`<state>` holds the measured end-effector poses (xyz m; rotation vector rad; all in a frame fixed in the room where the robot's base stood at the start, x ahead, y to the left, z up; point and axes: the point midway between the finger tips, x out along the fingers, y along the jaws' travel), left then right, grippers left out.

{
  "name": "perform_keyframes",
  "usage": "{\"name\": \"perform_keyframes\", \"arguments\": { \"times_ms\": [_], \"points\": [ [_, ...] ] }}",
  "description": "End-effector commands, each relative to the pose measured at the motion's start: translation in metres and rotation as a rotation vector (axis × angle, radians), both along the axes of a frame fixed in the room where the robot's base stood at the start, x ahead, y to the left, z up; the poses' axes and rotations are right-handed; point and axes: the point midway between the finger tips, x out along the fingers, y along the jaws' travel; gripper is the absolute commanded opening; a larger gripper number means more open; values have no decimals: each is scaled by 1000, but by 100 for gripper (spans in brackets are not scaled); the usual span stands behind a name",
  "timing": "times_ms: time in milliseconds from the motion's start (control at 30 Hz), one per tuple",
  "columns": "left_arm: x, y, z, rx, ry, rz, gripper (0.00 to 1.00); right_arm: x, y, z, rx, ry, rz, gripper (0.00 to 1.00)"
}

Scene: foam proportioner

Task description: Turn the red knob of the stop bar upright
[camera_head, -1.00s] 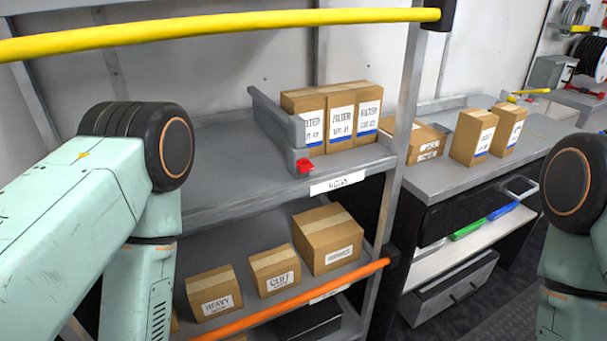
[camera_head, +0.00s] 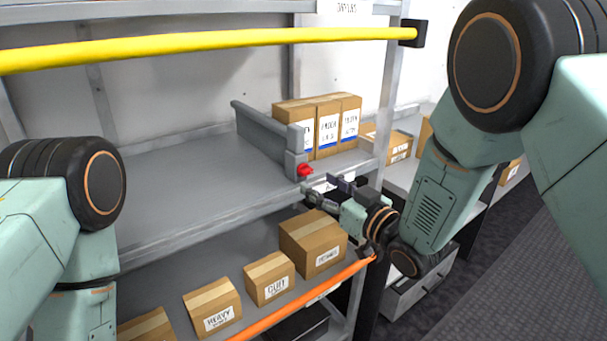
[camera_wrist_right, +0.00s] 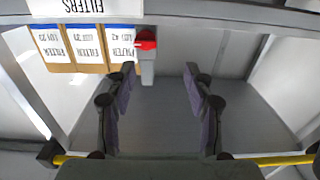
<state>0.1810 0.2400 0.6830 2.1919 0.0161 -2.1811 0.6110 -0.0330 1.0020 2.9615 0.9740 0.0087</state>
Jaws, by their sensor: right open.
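The grey stop bar (camera_head: 262,132) lies across the upper shelf, along the left side of the filter boxes. Its red knob (camera_head: 305,170) is on the near end, at the shelf's front edge. The way the knob points is too small to tell. My right gripper (camera_head: 322,193) is in front of the shelf, just below and right of the knob, apart from it. In the right wrist view, upside down, the open, empty fingers (camera_wrist_right: 160,72) frame bare shelf. There the knob (camera_wrist_right: 146,40) shows beyond the fingertips, slightly left of centre. My left gripper is out of view.
Several filter boxes (camera_head: 329,127) stand right of the bar. A yellow bar (camera_head: 210,46) crosses above and an orange bar (camera_head: 300,303) crosses the lower shelf's front. Cartons (camera_head: 269,278) sit on the lower shelf. The upper shelf (camera_head: 170,185) left of the bar is bare.

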Motion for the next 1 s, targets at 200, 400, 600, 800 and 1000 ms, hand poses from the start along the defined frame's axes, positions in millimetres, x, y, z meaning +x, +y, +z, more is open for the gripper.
{"name": "perform_keyframes", "arguments": {
  "times_ms": [200,400,600,800,1000],
  "points": [
    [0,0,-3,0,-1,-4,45,30,17,-2,1,2,-4,53],
    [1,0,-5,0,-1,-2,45,49,30,-2,1,3,-5,53],
    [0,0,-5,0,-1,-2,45,56,35,-3,2,6,-7,53],
    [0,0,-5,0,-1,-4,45,55,36,-3,1,7,-7,53],
    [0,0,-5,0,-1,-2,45,54,38,-2,0,6,-7,39]
  ]
}}
